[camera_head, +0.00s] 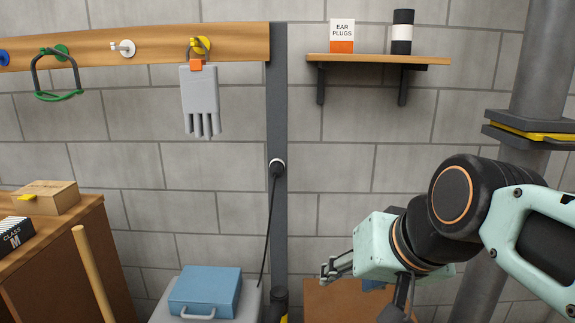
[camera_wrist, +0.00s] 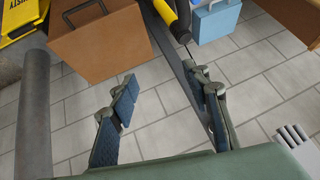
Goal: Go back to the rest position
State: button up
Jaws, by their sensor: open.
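My gripper (camera_head: 338,267) is in the lower right of the head view, in front of the block wall and pointing left. The wrist view shows its two fingers (camera_wrist: 162,88) spread apart with nothing between them, above the tiled floor. A grey glove (camera_head: 200,100) with an orange tag hangs from the yellow peg on the wooden board (camera_head: 150,45). Green-rimmed goggles (camera_head: 57,80) hang from the green peg. The white peg (camera_head: 122,48) is bare. My gripper is below and right of the board, apart from these things.
A shelf (camera_head: 378,60) holds an ear plugs box (camera_head: 342,36) and a black-and-white cylinder (camera_head: 402,32). A blue case (camera_head: 205,291) stands low in front. A brown box (camera_wrist: 100,45) is near my fingers in the wrist view. A wooden cabinet (camera_head: 60,262) stands left.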

jog(key=s+d+f+g+h+p, duration=0.1)
jog(key=s+d+f+h, duration=0.2)
jog(key=s+f, duration=0.35)
notch_tip(320, 180, up, 30)
jog(key=p, duration=2.9)
jog(key=shift+w+n, duration=0.15)
jog(key=shift+n, duration=0.15)
jog(key=shift+a, duration=0.15)
